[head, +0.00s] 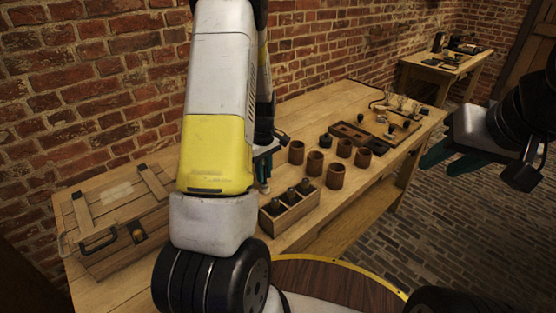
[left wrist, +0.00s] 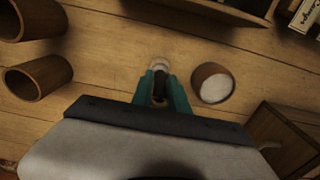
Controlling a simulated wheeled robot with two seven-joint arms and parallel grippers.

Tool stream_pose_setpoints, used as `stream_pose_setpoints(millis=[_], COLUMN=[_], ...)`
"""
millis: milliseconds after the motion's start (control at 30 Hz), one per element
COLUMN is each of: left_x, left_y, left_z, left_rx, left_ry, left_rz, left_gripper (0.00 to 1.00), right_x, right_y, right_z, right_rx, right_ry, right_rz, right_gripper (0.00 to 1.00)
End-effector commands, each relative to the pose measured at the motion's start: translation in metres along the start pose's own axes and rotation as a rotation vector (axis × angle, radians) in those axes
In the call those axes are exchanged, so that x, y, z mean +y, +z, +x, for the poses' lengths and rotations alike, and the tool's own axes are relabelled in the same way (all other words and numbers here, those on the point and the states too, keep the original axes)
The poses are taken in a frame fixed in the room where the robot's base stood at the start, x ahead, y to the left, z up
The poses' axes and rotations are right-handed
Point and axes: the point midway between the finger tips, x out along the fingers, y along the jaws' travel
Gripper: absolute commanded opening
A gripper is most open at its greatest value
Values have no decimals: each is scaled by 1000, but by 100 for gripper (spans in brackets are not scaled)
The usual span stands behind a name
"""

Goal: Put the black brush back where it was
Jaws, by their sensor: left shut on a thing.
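My left gripper (left wrist: 160,92) shows its teal fingers in the left wrist view, shut on a dark thing (left wrist: 160,88) above the wooden table. The fingers hide most of that thing, and I cannot tell from its shape whether it is the black brush. A pale round thing shows just beyond the fingertips. In the head view my left arm hides most of this gripper (head: 264,170), behind the small wooden crate. My right gripper (head: 452,157) is open and empty, out to the right of the table.
The crate (head: 290,215) holds several dark bottles. Several brown cups (head: 336,176) stand to its right. A cup with a pale inside (left wrist: 212,85) is close to the fingers' right. A dark tray (head: 357,138) lies farther back. A wooden chest (head: 110,220) fills the table's left end.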

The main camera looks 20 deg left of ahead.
Motion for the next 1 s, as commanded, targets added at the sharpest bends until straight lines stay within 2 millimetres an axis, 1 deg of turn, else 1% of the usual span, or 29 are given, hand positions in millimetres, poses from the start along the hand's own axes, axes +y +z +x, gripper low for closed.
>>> stream_pose_setpoints(millis=[133,167,233,267,567,667,767,1000], left_x=[0,0,0,0,0,1,1,1], left_y=[0,0,0,0,0,0,0,-1], left_z=[3,2,2,2,1,-5,-20,-72], left_rx=[0,0,0,0,0,1,3,3], left_ry=[0,0,0,0,0,1,3,5], left_rz=[0,0,0,0,0,0,0,0], left_gripper=[0,26,39,41,41,41,41,41], right_x=[0,0,0,0,0,0,0,0], right_y=[0,0,0,0,0,0,0,0], right_z=[0,0,0,0,0,0,0,0], right_rx=[0,0,0,0,0,0,0,0], right_ry=[0,0,0,0,0,0,0,0], right_rz=[0,0,0,0,0,0,0,0], right_gripper=[36,36,36,36,36,36,36,36])
